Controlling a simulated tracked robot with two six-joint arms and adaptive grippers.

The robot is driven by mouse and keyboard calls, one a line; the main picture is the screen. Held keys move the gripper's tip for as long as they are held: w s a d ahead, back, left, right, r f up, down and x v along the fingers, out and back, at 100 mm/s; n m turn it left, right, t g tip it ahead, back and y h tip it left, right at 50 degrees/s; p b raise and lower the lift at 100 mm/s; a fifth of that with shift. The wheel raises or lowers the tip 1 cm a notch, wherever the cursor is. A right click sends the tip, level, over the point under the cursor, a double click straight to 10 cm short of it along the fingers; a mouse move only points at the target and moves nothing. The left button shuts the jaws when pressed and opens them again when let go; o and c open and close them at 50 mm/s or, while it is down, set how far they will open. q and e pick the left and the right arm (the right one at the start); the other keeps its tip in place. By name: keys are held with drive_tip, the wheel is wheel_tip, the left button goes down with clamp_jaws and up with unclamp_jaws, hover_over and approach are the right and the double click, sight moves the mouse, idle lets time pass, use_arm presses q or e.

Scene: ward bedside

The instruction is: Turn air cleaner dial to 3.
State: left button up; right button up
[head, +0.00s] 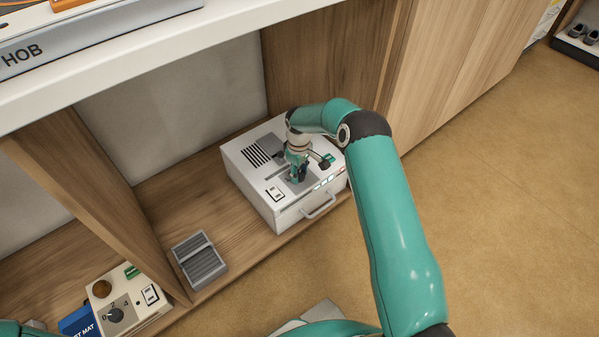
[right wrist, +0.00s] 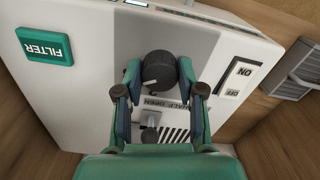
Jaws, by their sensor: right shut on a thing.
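The air cleaner (head: 285,215) is a white box with a grille, standing in the wooden shelf bay. Its black dial (right wrist: 158,70) shows in the right wrist view with a pale pointer mark; the numbers around it cannot be read. My right gripper (right wrist: 159,72) has one finger on each side of the dial and is shut on it. In the head view the right gripper (head: 298,177) points down onto the grey panel on top of the cleaner and hides the dial. My left gripper is not in view.
A green FILTER button (right wrist: 44,47), an ON/OFF switch (right wrist: 237,77) and a lever (right wrist: 149,134) by a HALF OPEN label sit around the dial. A grey ribbed block (head: 199,262) lies left of the cleaner. Another box with a dial (head: 115,315) stands at lower left.

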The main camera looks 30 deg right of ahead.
sight(299, 173)
drive_tip(key=o, duration=1.1)
wheel_tip(299, 173, up, 12)
drive_tip(key=shift+f, duration=0.1)
